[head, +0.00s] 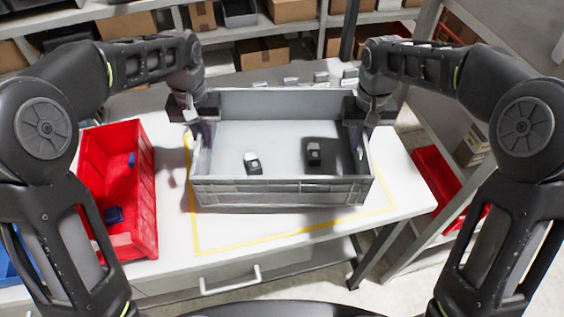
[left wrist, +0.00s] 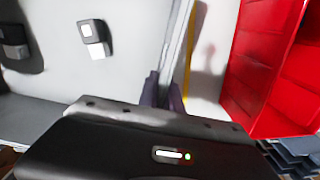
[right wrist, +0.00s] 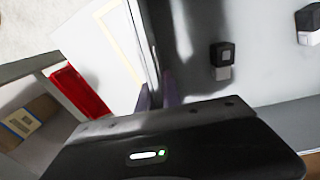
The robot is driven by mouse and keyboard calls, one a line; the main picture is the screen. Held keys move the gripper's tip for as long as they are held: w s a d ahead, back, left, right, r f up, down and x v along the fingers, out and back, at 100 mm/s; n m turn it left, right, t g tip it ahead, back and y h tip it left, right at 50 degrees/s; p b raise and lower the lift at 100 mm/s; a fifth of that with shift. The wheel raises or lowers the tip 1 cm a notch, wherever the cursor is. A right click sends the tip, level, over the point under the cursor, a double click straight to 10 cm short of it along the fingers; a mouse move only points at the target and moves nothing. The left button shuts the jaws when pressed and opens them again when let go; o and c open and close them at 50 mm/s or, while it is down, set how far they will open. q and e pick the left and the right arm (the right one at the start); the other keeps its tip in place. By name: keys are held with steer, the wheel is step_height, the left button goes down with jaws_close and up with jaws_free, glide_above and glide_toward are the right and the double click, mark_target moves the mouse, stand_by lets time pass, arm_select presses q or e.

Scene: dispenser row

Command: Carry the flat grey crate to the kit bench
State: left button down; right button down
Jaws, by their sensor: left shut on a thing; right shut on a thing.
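The flat grey crate (head: 280,192) is on the white bench top, inside a yellow outline, in the head view; I cannot tell whether it rests on the bench or hangs just above it. Two small black-and-white items (head: 253,163) (head: 314,153) lie on its floor. My left gripper (head: 205,132) is shut on the crate's left wall, and my right gripper (head: 357,132) is shut on its right wall. The left wrist view shows the fingers around the wall (left wrist: 181,60). The right wrist view shows the other wall (right wrist: 146,50) between the fingers.
A red bin (head: 143,190) holding blue pieces stands close on the left of the bench (head: 240,232). Another red bin (head: 437,180) sits on a shelf at the right. Shelves with cardboard boxes (head: 263,52) stand behind. Several small grey items lie behind the crate.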

arm_select(q)
steer(key=shift+r, duration=0.55)
arm_select(e)
steer(key=shift+r, duration=0.55)
arm_select(q)
steer(key=shift+f, duration=0.1)
arm_select(e)
steer(key=shift+f, duration=0.1)
arm_select(q)
steer(key=shift+f, duration=0.2)
arm_select(e)
steer(key=shift+f, duration=0.2)
